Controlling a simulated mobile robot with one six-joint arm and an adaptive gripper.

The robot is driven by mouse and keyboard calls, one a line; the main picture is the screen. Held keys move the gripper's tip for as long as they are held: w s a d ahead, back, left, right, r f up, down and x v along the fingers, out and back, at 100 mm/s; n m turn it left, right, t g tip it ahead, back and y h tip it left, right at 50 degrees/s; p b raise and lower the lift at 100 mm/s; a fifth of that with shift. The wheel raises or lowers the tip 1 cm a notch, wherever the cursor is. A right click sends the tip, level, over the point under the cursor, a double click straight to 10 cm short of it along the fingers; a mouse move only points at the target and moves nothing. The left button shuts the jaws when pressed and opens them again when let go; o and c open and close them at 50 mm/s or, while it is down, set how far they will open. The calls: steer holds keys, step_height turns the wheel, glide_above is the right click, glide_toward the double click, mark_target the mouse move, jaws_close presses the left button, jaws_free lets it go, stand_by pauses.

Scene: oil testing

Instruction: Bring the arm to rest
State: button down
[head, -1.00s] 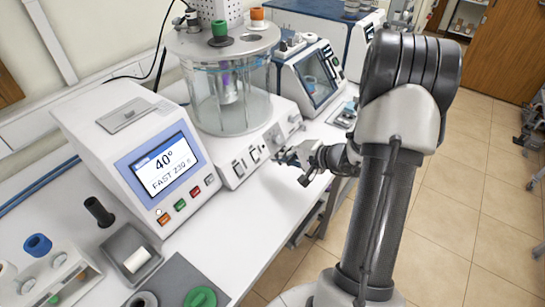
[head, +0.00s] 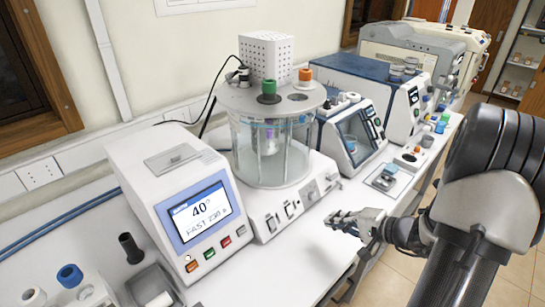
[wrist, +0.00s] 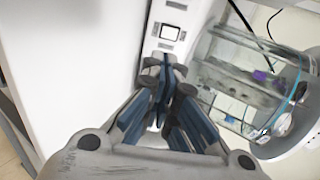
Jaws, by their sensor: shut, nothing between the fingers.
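My arm (head: 495,185) stands at the right of the head view, bent, with its forearm reaching left over the bench edge. My gripper (head: 338,220) is above the white bench, in front of the glass bath unit, and holds nothing. In the wrist view my gripper (wrist: 165,75) has its dark fingers closed together, pointing at the front panel of the bath unit. I cannot tell the exact gap between the fingertips and the panel.
The glass bath (head: 270,150) stands on its white base, with a display unit (head: 180,205) to its left reading 40°. Blue-and-white instruments (head: 350,130) stand behind to the right. A small device (head: 387,180) lies on the bench near the gripper. Tiled floor is right of the bench.

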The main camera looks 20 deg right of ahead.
steer(key=s+a+r+n+g+y, duration=0.1)
steer(key=s+a+r+n+g, duration=0.25)
steer(key=a, duration=0.75)
steer(key=a+r+n+g+y, duration=0.2)
steer(key=a+r+n+g, duration=0.15)
steer(key=a+r, duration=0.55)
steer(key=s+a+n+g+h, duration=0.25)
steer(key=s+a+n, duration=0.25)
steer(key=s+a, duration=0.35)
steer(key=s+d+r+n+t+h, duration=0.1)
steer(key=s+d+r+t+h, duration=0.1)
steer(key=s+d+r+h, duration=0.1)
steer(key=s+r+h, duration=0.1)
steer(key=s+h, duration=0.1)
steer(key=s, duration=0.1)
steer(key=shift+s+d+n+t, duration=0.2)
steer(key=shift+d+n+t, duration=0.1)
steer(key=shift+n+t, duration=0.1)
